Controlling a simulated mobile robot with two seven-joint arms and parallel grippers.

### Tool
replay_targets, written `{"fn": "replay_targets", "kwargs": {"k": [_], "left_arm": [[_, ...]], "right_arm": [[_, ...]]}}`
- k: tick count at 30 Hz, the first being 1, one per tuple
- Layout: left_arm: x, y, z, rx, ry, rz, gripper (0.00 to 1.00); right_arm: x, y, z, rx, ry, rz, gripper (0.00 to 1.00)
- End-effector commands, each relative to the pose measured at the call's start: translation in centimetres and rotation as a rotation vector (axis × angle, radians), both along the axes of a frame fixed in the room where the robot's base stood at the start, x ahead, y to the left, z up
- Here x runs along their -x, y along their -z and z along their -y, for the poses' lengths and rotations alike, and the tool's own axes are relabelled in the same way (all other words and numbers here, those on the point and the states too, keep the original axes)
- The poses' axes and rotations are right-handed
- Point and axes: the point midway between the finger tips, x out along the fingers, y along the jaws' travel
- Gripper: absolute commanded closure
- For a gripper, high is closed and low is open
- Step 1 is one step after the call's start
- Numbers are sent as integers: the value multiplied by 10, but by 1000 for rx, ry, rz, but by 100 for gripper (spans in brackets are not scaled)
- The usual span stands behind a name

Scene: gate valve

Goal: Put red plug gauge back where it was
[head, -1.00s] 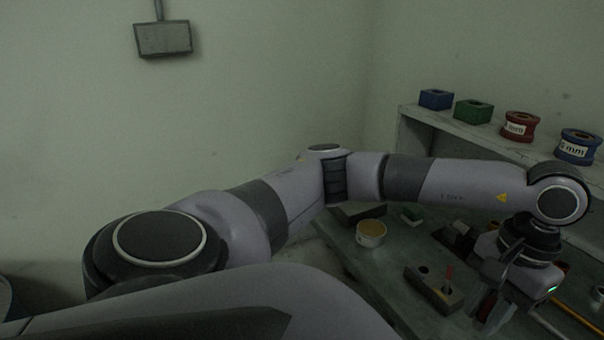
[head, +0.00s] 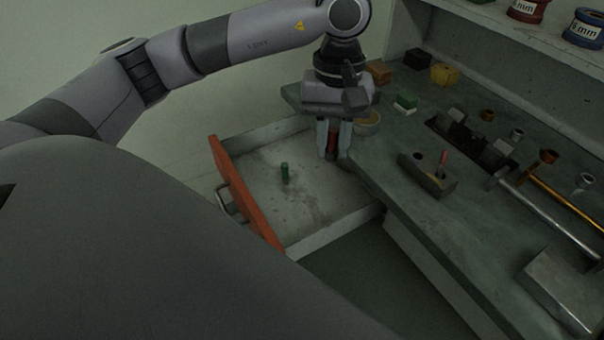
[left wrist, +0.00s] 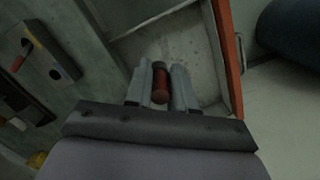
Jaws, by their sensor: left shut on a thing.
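My left gripper (head: 332,150) is shut on the red plug gauge (head: 332,142), a dark red cylinder held upright. In the left wrist view the gauge (left wrist: 160,84) sits between the two fingers, with the drawer floor beyond it. In the head view the gripper points down over the far end of the open drawer (head: 320,205), beside the bench edge. My right gripper is not in view.
The drawer's orange front (head: 245,200) stands left of the bench. A yellow block (head: 445,75), a long yellow bar (head: 565,202) and a grey box (head: 560,285) lie on the bench. Most of the drawer floor is clear.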

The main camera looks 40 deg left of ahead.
Motion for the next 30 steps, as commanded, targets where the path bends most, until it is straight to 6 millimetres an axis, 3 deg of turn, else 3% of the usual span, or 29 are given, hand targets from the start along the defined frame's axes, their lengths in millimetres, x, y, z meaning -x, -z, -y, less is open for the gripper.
{"fn": "replay_targets", "kwargs": {"k": [30], "left_arm": [[-1, -13, -29, 4, -1964, 2, 100]], "right_arm": [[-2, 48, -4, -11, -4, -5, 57]]}}
